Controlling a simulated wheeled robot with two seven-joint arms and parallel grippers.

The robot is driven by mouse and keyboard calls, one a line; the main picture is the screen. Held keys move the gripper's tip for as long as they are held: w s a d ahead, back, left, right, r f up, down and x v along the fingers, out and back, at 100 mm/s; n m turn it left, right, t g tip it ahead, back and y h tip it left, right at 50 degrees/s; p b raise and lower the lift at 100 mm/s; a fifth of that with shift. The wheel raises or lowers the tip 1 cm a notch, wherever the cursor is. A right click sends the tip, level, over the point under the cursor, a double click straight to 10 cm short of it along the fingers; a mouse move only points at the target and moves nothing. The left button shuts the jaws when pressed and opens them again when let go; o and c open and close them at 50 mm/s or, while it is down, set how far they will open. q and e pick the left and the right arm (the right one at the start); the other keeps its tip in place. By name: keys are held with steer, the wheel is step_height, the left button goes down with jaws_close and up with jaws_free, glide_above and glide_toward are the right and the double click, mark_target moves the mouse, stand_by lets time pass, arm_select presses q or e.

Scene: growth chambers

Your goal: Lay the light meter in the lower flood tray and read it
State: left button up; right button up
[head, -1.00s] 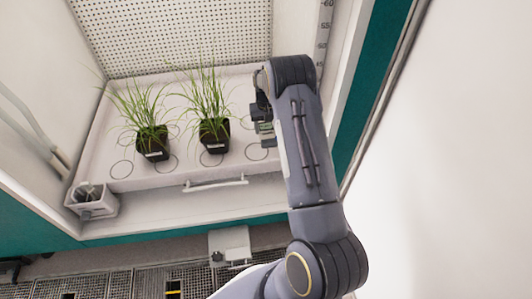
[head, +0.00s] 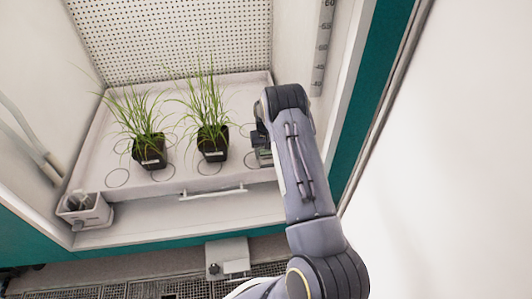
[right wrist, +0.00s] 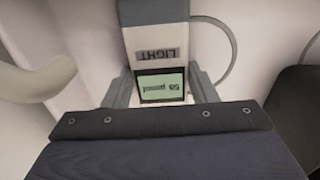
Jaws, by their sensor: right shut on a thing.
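The white light meter, with a "LIGHT" label and a green display, shows in the right wrist view (right wrist: 160,48). Its display digits appear upside down and I cannot read them surely. My right gripper (right wrist: 163,92) is shut on the meter, one finger on each side. In the head view the right gripper (head: 262,143) is over the right end of the white flood tray (head: 183,176), to the right of the potted plants. The arm hides much of the meter there, and I cannot tell whether it touches the tray. My left gripper is not in view.
Two black pots with grassy plants (head: 149,150) (head: 213,143) stand on the tray, which has ring marks. A small white box (head: 85,210) is at its front left corner. A handle (head: 212,191) is on the front. The chamber's right wall (head: 325,45) is close to my arm.

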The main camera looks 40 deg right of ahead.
mark_target(266, 154)
steer(key=o, duration=1.1)
steer(key=shift+f, duration=0.1)
steer(key=shift+r, duration=0.3)
step_height(266, 154, up, 12)
steer(key=p, duration=0.4)
steer(key=shift+f, duration=0.15)
steer(key=shift+a, duration=0.1)
